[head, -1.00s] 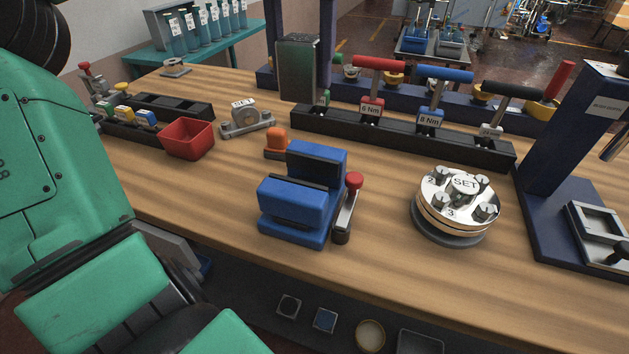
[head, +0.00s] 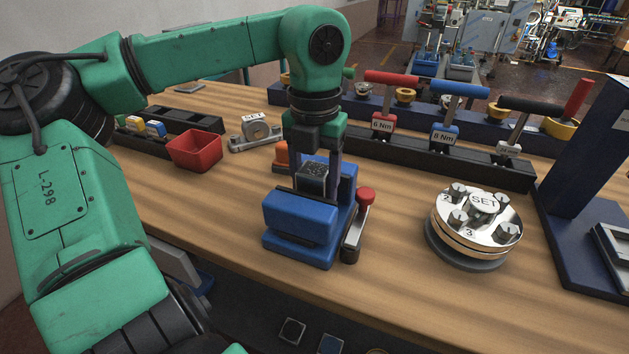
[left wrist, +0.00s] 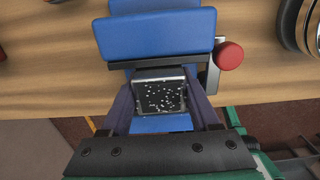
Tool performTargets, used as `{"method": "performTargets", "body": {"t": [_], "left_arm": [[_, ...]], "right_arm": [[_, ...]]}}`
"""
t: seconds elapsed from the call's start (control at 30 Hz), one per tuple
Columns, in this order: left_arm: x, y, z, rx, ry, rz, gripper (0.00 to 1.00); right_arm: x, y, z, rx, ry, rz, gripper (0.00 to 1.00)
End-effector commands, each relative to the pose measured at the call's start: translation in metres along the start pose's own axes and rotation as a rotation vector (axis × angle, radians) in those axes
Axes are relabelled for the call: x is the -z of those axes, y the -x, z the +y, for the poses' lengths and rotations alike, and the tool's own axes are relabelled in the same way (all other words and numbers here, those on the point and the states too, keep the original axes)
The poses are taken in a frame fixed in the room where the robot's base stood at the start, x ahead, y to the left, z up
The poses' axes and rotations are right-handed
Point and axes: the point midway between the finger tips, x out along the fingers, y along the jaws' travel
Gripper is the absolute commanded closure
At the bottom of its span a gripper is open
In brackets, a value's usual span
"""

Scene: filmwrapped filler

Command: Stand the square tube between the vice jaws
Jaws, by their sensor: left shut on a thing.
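The blue vice (head: 300,222) stands on the wooden bench, with a red-knobbed lever on its right side. My left gripper (head: 318,172) points down over the vice and is shut on the square tube (head: 313,178). The tube is upright, with a dark, speckled top face and a grey rim. In the left wrist view the tube (left wrist: 160,95) sits between my two fingers, beside the dark pad of one blue jaw (left wrist: 158,35). The tube's lower end is hidden, so I cannot tell whether it rests on the vice. My right gripper is not in view.
A red bin (head: 195,150) and a bearing block (head: 254,132) stand behind left. An orange piece (head: 281,156) is close behind the vice. A round SET fixture (head: 472,225) stands right. Torque-handled tools fill a black rack (head: 440,160) behind. Bench between vice and fixture is clear.

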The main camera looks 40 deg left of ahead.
Motion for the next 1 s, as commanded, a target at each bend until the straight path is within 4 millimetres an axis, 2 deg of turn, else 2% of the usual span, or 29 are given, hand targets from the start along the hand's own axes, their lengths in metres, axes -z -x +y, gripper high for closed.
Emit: {"method": "performTargets", "body": {"t": [0.03,0.07,0.1,0.13,0.4,0.53,0.67,0.9,1.0], "left_arm": [[0.000,-0.003,0.000,0.000,0.000,-0.001,1.00],[0.000,-0.003,0.000,0.000,0.000,0.000,0.34],[0.000,-0.002,0.000,0.000,0.000,0.000,0.19],[0.000,-0.002,0.000,0.000,0.000,0.000,0.08],[0.000,-0.002,0.000,-0.001,0.000,0.001,0.08],[0.000,0.007,0.000,-0.001,0.001,-0.001,0.08],[-0.001,0.035,0.000,-0.003,0.003,-0.004,0.08],[-0.001,0.101,0.000,-0.003,0.003,-0.002,0.08],[-0.001,0.116,0.000,-0.002,0.002,-0.001,0.08]], "right_arm": [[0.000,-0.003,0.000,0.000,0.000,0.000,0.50],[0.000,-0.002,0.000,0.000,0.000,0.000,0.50],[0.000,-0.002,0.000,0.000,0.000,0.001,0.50],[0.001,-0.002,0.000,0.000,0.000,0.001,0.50],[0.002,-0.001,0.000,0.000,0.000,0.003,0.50],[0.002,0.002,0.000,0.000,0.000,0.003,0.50],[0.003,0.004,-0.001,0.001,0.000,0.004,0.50],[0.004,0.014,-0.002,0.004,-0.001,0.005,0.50],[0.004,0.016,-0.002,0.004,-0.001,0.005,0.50]]}}
